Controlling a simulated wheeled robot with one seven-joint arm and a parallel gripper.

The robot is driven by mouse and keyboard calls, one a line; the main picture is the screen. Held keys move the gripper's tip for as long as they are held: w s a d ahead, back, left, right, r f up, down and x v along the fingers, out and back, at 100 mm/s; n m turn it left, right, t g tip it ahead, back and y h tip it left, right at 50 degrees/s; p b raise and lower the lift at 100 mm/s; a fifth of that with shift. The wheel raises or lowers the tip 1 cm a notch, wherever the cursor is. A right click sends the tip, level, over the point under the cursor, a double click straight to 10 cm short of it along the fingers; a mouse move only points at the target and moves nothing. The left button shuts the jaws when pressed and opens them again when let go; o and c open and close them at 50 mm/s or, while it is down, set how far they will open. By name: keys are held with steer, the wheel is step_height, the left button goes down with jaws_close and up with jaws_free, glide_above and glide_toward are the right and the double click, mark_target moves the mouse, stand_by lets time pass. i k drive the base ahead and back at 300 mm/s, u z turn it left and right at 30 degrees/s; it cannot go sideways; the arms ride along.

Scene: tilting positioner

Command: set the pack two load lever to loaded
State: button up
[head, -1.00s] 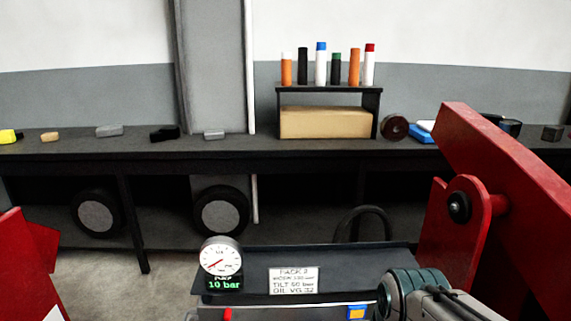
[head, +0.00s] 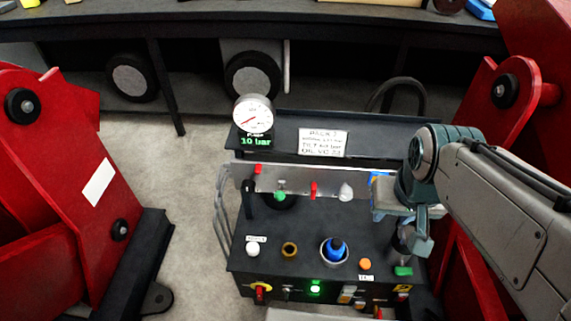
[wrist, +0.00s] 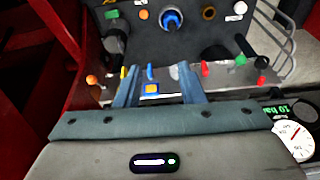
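Pack two is a dark hydraulic unit with a sign reading PACK 2 (head: 323,143), a round gauge (head: 253,114) and a green display showing 10 bar. Its top carries a green knob (head: 280,196), a red lever (head: 313,190), a black-handled lever (head: 248,190) and a blue knob (head: 336,250). I cannot tell which control is the load lever, nor read its setting. In the wrist view my gripper (wrist: 159,72) has its two fingers apart, with nothing held. A blue lever (wrist: 150,73) shows between them, and the red lever (wrist: 204,69) stands just beside them.
Red positioner frames stand at the left (head: 55,170) and right (head: 520,90) of the pack. A dark workbench (head: 200,25) runs behind it. Grey floor (head: 150,200) lies open between the left frame and the pack.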

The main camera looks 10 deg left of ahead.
mark_target(280, 195)
steer(key=z, duration=0.05)
steer(key=k, duration=0.5)
steer(key=u, duration=0.7)
steer(key=i, duration=0.6)
